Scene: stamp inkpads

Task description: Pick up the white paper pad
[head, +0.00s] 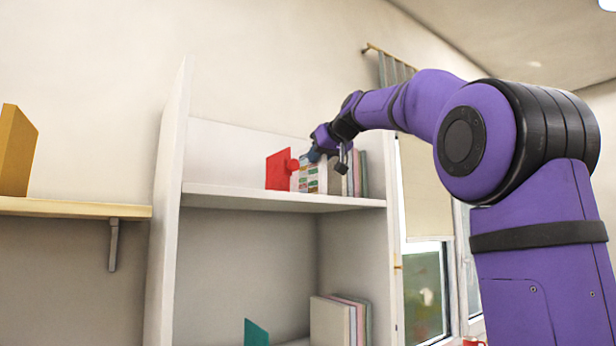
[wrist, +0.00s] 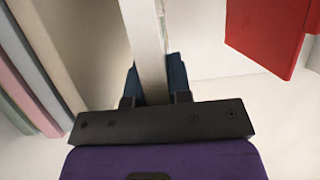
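The white paper pad (head: 307,180) stands on the upper shelf, between a red bookend and several books. Its face has small coloured marks in the head view. In the wrist view it is the narrow pale upright edge (wrist: 148,45) in the middle. My gripper (head: 315,155) is at the top of the pad, reaching in from the right. In the wrist view its two dark blue fingers (wrist: 155,85) lie against both sides of the pad, shut on it. The parts of the pad beyond the fingers are partly hidden. I cannot tell whether it is clear of the shelf.
The red bookend (head: 279,170) stands just left of the pad, with a gap in the wrist view. Several books (head: 356,174) stand close on the right. The upper shelf (head: 240,197) is clear at left. The cabinet's left wall (head: 168,200) bounds it. More books stand below.

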